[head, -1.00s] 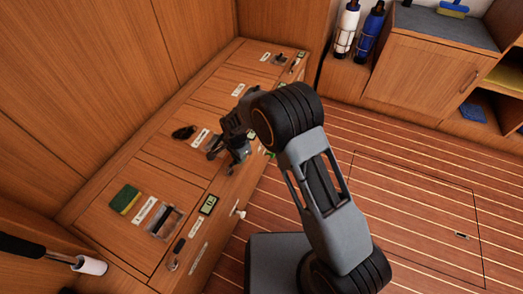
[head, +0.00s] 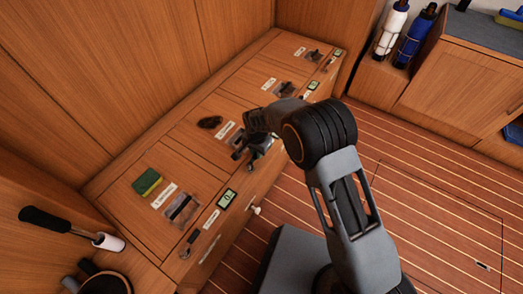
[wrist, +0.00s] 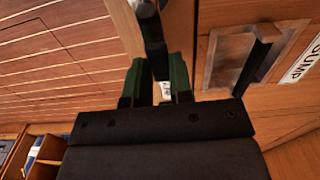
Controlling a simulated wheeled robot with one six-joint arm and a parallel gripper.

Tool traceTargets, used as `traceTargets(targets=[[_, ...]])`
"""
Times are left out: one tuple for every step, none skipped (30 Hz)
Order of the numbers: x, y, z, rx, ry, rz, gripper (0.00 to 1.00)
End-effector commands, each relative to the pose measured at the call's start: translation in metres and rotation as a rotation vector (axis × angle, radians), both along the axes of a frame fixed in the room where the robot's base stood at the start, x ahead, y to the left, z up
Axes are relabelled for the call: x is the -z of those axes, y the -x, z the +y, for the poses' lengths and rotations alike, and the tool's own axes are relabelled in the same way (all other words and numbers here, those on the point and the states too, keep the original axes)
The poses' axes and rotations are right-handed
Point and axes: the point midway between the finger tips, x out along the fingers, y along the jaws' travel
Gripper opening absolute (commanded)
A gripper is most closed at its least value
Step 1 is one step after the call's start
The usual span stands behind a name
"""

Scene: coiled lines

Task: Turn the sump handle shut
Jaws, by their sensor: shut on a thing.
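The sump handle (wrist: 153,42) shows in the wrist view as a dark grip with a metal end at the top edge of the picture. My gripper (wrist: 158,80) has its green fingertips on either side of the grip and is shut on it. The SUMP label (wrist: 302,60) is at the right, beside a metal-framed recess (wrist: 222,62) with a black upright piece in it.
The bench holds several similar labelled panels. A green and yellow sponge (head: 147,182), a dark lump (head: 210,122) and another handle (head: 188,243) are on it. A white knob (head: 256,210) sticks out of its front. The striped floor (head: 425,170) at right is clear.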

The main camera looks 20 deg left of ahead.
Motion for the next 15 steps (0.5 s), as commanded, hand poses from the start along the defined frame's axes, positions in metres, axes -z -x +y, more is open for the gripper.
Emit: traceTargets(targets=[[0.0014, 0.003, 0.0, -0.005, 0.005, 0.007, 0.0], [0.0013, 0.0029, 0.0, -0.005, 0.004, 0.007, 0.0], [0.0014, 0.003, -0.0001, -0.005, 0.004, 0.007, 0.0], [0.0014, 0.003, -0.0001, -0.004, 0.004, 0.007, 0.0], [0.0014, 0.0029, -0.0001, -0.004, 0.004, 0.007, 0.0], [0.0014, 0.0028, -0.0002, -0.004, 0.004, 0.007, 0.0], [0.0014, 0.0028, -0.0002, -0.003, 0.003, 0.007, 0.0], [0.0013, 0.0027, -0.0002, -0.003, 0.003, 0.007, 0.23], [0.0013, 0.0025, -0.0002, -0.002, 0.003, 0.007, 0.27], [0.0012, 0.0022, -0.0004, -0.002, 0.002, 0.005, 0.29], [0.0011, 0.0017, -0.0005, -0.001, 0.002, 0.005, 0.32], [0.001, 0.0011, -0.0009, 0.001, 0.001, 0.004, 0.36], [0.0009, 0.0006, -0.0012, 0.002, 0.001, 0.004, 0.39], [0.0008, 0.0001, -0.0015, 0.003, 0.001, 0.004, 0.42], [0.0007, -0.0004, -0.0018, 0.004, 0.0, 0.003, 0.46]])
